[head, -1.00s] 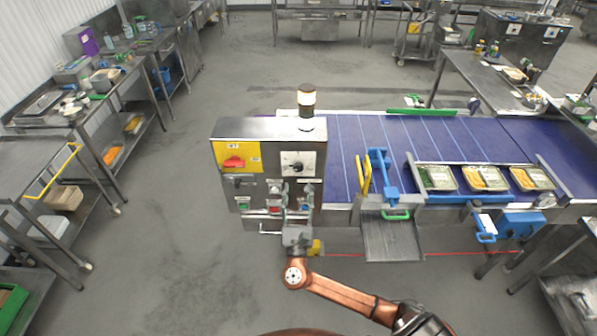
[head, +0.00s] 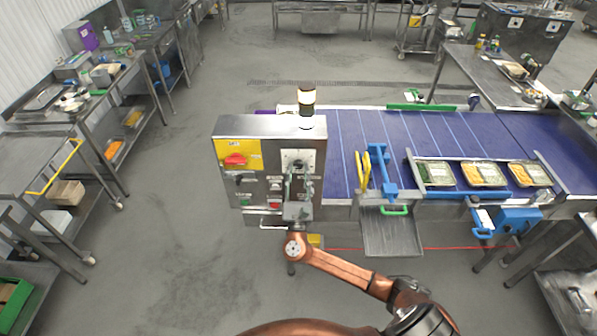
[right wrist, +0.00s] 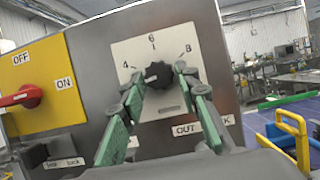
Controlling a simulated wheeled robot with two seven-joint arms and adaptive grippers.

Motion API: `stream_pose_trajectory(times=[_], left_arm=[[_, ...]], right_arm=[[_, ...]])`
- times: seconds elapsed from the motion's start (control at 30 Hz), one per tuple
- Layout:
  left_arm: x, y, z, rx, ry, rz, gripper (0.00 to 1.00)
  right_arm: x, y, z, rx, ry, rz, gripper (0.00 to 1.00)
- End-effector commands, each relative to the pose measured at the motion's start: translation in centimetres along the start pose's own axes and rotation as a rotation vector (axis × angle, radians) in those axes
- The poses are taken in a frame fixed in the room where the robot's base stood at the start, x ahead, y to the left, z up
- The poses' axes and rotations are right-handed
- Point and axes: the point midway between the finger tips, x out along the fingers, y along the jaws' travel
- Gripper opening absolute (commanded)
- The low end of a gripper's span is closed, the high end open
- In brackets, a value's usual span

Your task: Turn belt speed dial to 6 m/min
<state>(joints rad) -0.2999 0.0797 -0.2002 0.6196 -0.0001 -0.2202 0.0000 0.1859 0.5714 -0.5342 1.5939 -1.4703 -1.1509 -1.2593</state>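The belt speed dial (right wrist: 158,74) is a black knob on a pale plate marked 4, 6 and 8, on the control box's front. In the head view the dial (head: 297,163) is partly covered by my right gripper (head: 299,180). In the right wrist view my right gripper (right wrist: 156,80) is open, with one green-padded finger on each side of the knob. The fingertips are close to the knob; I cannot tell if they touch it. The knob's exact pointer direction is hard to make out. My left gripper is not in view.
A red switch (right wrist: 22,97) on a yellow plate marked OFF and ON sits left of the dial. A beacon (head: 306,105) stands on the metal control box (head: 230,125). Open floor lies left.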

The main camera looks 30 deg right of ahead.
Motion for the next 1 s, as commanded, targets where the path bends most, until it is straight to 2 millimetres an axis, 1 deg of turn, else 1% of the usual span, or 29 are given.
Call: stream_pose_trajectory(times=[0.03,0.07,0.37,0.53,0.67,0.87,1.0], left_arm=[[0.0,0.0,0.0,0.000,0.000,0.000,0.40],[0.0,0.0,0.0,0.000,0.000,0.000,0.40],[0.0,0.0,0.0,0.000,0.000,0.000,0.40],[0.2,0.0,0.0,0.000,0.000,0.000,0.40],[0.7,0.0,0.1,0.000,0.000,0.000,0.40],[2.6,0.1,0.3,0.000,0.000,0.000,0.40],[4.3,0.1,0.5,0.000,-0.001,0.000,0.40]], right_arm=[[0.0,0.0,0.0,0.000,0.000,0.000,0.25],[0.0,0.0,0.0,0.000,0.000,0.000,0.23],[0.0,0.0,0.0,0.000,0.000,0.000,0.02],[0.0,0.0,-0.1,0.007,0.000,-0.003,0.01],[-0.1,0.1,-0.2,0.035,0.001,-0.015,0.01],[-0.2,0.2,-0.4,0.135,0.002,-0.056,0.01],[-0.2,0.3,-0.5,0.240,0.002,-0.101,0.01]])
